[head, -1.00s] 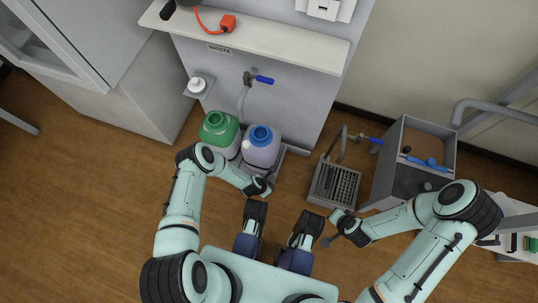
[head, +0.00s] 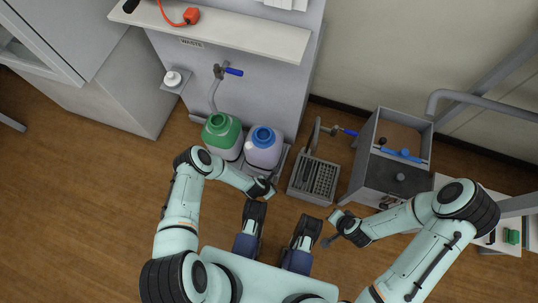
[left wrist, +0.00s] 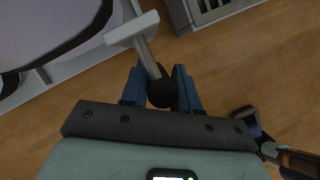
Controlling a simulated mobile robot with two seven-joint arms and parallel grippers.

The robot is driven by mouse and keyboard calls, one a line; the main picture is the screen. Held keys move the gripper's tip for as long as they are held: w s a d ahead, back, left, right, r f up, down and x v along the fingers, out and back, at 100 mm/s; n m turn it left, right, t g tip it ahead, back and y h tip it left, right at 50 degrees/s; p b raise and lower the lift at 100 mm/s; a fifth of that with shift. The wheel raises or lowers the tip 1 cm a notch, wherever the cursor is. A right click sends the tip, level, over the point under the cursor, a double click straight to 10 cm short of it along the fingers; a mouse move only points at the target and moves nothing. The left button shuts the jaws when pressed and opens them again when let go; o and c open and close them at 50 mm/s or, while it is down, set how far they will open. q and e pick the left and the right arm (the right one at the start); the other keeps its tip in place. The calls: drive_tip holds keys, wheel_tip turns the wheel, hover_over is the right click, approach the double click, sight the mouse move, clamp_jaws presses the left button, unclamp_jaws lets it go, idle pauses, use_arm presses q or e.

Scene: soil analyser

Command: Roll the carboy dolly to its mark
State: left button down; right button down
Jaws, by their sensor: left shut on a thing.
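The dolly (left wrist: 90,60) shows as a pale grey base in the left wrist view, beneath the carboys. A green-topped carboy (head: 222,132) and a pale purple carboy with a blue collar (head: 264,148) stand upright side by side. A grey bar with a crosspiece (left wrist: 132,30) and a black round knob (left wrist: 161,94) lies between my left fingers. My left gripper (head: 265,188) is shut on this handle, just in front of the purple carboy. My right gripper (head: 334,226) hangs over the floor away from the dolly; its fingers are unclear. I cannot make out the mark.
A grey grated stand (head: 315,178) is close to the right of the carboys, with a grey sink box (head: 392,165) beyond it. The wall panel with a blue-handled tap (head: 232,71) is behind. A small shelf holds a white bottle (head: 173,79). Wooden floor (head: 110,200) is clear at left.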

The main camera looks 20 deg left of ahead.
use_arm(q)
drive_tip(key=shift+s+d, duration=0.1)
drive_tip(key=shift+d, duration=0.35)
use_arm(e)
drive_tip(key=shift+d, duration=0.2)
use_arm(q)
drive_tip(key=shift+d, duration=0.15)
drive_tip(key=c, duration=0.9)
unclamp_jaws()
drive_tip(key=p+v, duration=0.5)
drive_tip(key=v, duration=0.8)
drive_tip(key=shift+r, duration=0.2)
use_arm(e)
drive_tip(key=s+a+r+g+y, duration=0.1)
drive_tip(key=s+a+r+g, duration=0.1)
drive_tip(key=s+a+r, duration=0.2)
drive_tip(key=s+r, duration=0.2)
drive_tip(key=s, duration=0.1)
drive_tip(key=shift+r+n, duration=0.2)
drive_tip(key=shift+n, duration=0.1)
